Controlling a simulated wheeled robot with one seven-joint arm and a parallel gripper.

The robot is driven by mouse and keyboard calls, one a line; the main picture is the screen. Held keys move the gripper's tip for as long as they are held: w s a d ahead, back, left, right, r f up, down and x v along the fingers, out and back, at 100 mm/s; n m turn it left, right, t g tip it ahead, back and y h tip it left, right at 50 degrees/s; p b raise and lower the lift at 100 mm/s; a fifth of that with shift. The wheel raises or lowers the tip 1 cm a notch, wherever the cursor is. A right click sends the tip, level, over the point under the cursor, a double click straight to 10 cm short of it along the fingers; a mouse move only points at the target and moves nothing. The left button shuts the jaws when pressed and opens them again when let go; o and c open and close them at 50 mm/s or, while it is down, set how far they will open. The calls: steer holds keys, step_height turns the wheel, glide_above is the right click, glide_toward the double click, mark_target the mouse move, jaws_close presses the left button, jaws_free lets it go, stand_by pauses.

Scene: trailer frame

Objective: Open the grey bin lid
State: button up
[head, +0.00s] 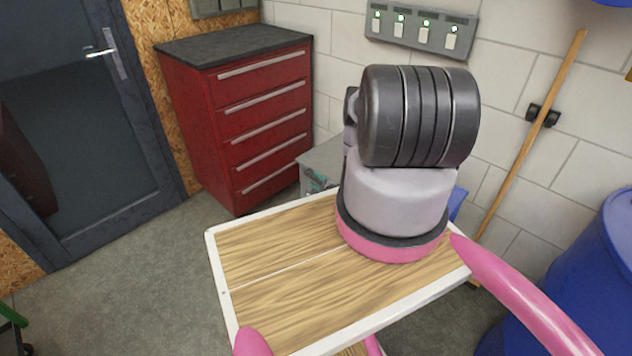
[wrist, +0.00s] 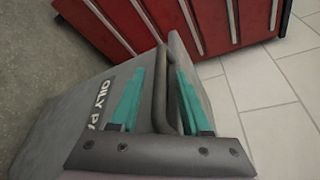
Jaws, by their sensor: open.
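The grey bin (head: 325,157) stands beside the red cabinet, mostly hidden behind my arm in the head view. In the wrist view its face (wrist: 72,103) carries lettering that reads "OILY PA", cut off by my gripper. A dark grey bar handle (wrist: 163,88) runs along the bin near its lid (wrist: 178,52). My gripper (wrist: 160,78) is open, with one teal finger on each side of the handle. I cannot tell whether the fingers touch it. The lid looks shut.
A red drawer cabinet (head: 240,110) stands close to the bin. A wood-topped trolley (head: 290,270) with a white rim is in front of me. A blue barrel (head: 590,270) and a wooden pole (head: 530,140) are at right. Floor (head: 130,290) is clear at left.

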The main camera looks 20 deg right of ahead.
jaws_close()
stand_by(1.3)
